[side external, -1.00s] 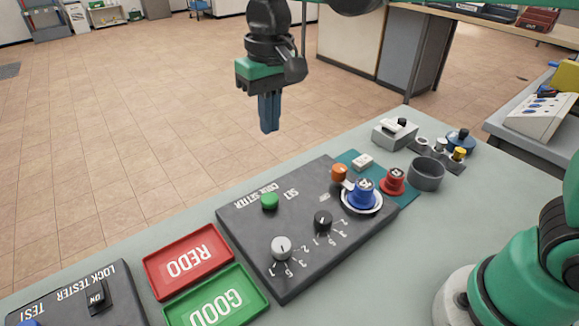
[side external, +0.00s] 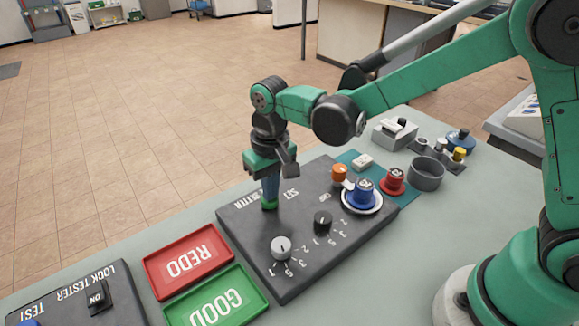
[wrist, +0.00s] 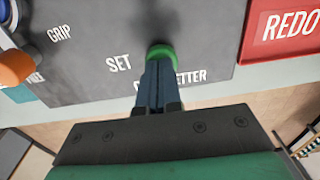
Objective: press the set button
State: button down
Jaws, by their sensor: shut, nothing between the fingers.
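The green set button (side external: 269,205) sits on the dark code setter panel (side external: 300,265), beside the printed word SET. My gripper (side external: 270,198) points straight down with its blue fingers shut and empty. Its fingertips are at the top of the button and appear to touch it; how far the button is pressed I cannot tell. In the wrist view, the green button (wrist: 161,53) shows just past the shut fingertips (wrist: 158,64), which hide part of it.
A grey knob (side external: 281,247) and a black knob (side external: 323,221) stand on the panel. A blue lock piece (side external: 363,193) on a white ring and an orange knob (side external: 339,172) are to the right. The red REDO tray (side external: 188,262) and green GOOD tray (side external: 216,299) lie left.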

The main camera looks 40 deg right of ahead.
jog(key=shift+f, duration=1.05)
notch_tip(320, 180, up, 14)
jog(key=shift+s+d, duration=0.15)
jog(key=shift+d, duration=0.05)
dwell(0.6)
jog(key=s+d+f+t, duration=0.3)
jog(key=s+d+t, duration=0.4)
jog(key=d, duration=0.4)
jog(key=shift+s, duration=0.8)
jog(key=c, duration=1.5)
grip_release()
